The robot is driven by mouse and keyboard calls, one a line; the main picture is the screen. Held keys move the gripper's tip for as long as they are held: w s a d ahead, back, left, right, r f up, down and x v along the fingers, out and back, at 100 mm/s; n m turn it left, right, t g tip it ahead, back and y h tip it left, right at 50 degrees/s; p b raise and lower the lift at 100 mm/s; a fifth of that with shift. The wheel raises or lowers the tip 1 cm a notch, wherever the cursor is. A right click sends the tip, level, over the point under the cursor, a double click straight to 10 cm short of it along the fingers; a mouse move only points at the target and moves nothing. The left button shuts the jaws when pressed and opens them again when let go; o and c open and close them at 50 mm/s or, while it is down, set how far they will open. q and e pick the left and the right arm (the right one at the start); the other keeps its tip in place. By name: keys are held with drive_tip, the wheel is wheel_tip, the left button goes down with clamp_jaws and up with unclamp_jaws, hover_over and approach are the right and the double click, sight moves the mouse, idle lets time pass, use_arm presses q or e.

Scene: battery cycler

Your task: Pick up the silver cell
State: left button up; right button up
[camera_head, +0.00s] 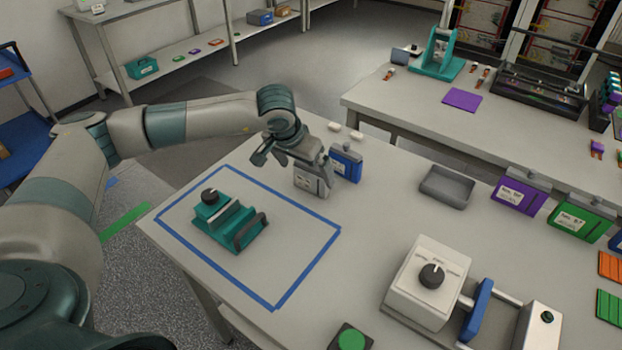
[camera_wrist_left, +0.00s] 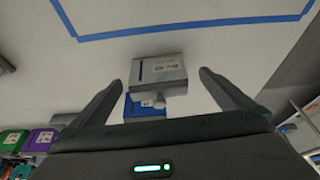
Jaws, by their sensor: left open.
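The silver cell (camera_head: 312,183) is a grey box-shaped block standing on the near table, just outside the blue tape outline. My left gripper (camera_head: 288,155) is above and beside it at the end of the left arm. In the left wrist view the silver cell (camera_wrist_left: 158,70) lies between the two spread fingers (camera_wrist_left: 161,78), with gaps on both sides. The gripper is open and holds nothing. I cannot tell how far above the cell the fingertips are. My right gripper is not in view.
A blue cell (camera_head: 346,163) stands right behind the silver one. A teal fixture (camera_head: 228,220) sits inside the blue tape outline (camera_head: 309,266). A grey tray (camera_head: 447,187), a white device with a black knob (camera_head: 428,283) and purple (camera_head: 519,193) and green (camera_head: 579,219) cells are to the right.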

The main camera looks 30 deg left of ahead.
sight(309, 172)
use_arm(q)
drive_tip(key=shift+w+d+f+p, duration=0.15)
drive_tip(key=shift+f+p, duration=0.05)
drive_tip(key=shift+p, duration=0.1)
drive_tip(key=p+x, duration=0.1)
drive_tip(key=x, duration=0.2)
drive_tip(key=shift+w+d+p, duration=0.1)
drive_tip(key=shift+d+p, duration=0.05)
drive_tip(key=shift+p, duration=0.2)
drive_tip(key=shift+w+f, duration=0.2)
drive_tip(key=shift+f, duration=0.35)
drive_tip(key=shift+r, duration=0.1)
drive_tip(key=c, duration=1.8)
